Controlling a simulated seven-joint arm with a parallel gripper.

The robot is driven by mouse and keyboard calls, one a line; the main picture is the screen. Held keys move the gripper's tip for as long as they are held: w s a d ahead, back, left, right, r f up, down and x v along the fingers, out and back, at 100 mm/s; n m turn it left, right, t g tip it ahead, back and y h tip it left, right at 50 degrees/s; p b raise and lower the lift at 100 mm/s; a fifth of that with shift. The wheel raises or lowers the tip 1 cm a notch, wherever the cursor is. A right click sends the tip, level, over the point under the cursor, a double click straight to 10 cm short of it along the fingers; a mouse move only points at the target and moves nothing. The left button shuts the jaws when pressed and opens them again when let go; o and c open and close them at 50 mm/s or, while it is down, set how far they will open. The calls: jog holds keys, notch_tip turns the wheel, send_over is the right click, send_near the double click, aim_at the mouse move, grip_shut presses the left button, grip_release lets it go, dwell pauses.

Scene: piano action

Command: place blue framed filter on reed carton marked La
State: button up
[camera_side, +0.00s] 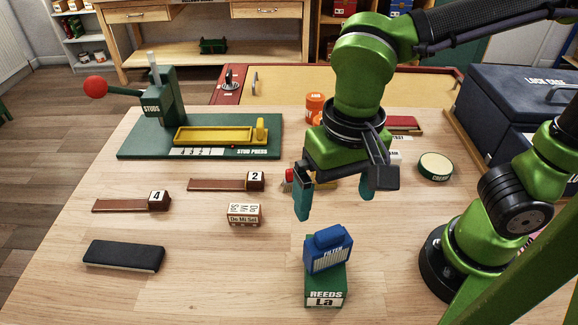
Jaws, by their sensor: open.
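The blue framed filter (328,251) rests upright on top of the green reed carton (326,284), whose white label reads "REEDS La". The carton stands at the front of the wooden table. My gripper (334,203) is above and behind the filter, with its two teal fingers spread apart and nothing between them. The fingers are clear of the filter. The carton's rear is hidden by the filter and the viewing angle.
A small "Do Mi Sol" box (244,215) sits left of the filter. Blocks marked 2 (255,181) and 4 (158,201), a black bar (124,255) and the green stud press (135,148) stand farther left. A round tin (435,166) and a blue case (510,110) are at right.

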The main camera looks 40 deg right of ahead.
jog(key=w+d+r+t, duration=0.2)
jog(key=d+t, duration=0.1)
jog(key=d, duration=0.5)
jog(key=w+d+r+t+y, duration=0.1)
jog(key=w+d+r+t, duration=0.1)
jog(key=d, duration=0.6)
jog(key=shift+d+t, duration=0.2)
jog(key=shift+t, duration=0.7)
